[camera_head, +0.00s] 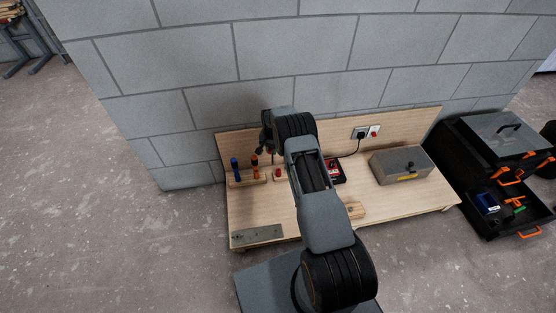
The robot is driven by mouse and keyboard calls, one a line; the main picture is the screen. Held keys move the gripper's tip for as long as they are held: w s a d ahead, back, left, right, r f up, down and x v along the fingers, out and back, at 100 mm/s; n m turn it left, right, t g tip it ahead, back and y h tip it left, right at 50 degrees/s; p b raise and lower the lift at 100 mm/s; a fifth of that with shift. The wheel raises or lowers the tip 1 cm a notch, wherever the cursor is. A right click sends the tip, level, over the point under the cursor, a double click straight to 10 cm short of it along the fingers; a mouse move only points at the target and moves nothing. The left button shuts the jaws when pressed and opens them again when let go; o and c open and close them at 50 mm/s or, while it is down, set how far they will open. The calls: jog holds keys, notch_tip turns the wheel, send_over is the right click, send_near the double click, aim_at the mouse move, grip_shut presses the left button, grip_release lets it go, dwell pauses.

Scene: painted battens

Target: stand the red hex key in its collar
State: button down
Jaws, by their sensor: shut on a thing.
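My gripper (265,148) is at the far left of the wooden bench, close to the upright back board and just above the tool rack. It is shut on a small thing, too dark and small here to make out. A small red piece (278,173) shows at a low wooden block (281,179), just left of my arm. I cannot tell whether this red piece is the hex key or part of something else. The collar is not clearly seen; my arm hides the middle of the bench.
A wooden rack (247,181) holds blue- and orange-handled tools. A metal plate (257,236) lies at the front left. Right of my arm are a red-and-black device (335,171), a wall socket (366,132) and a grey box (401,165). An open black toolbox (498,160) stands at the right.

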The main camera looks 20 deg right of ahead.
jog(key=w+d+f+m+b, duration=0.3)
jog(key=w+d+b, duration=0.1)
jog(key=b, duration=0.4)
jog(key=shift+d+f, duration=0.25)
jog(key=shift+d, duration=0.1)
jog(key=shift+a+r, duration=0.1)
notch_tip(320, 180, down, 8)
jog(key=b, duration=0.4)
jog(key=shift+r, duration=0.2)
jog(key=shift+f, duration=1.5)
dwell(2.7)
jog(key=shift+f, duration=0.3)
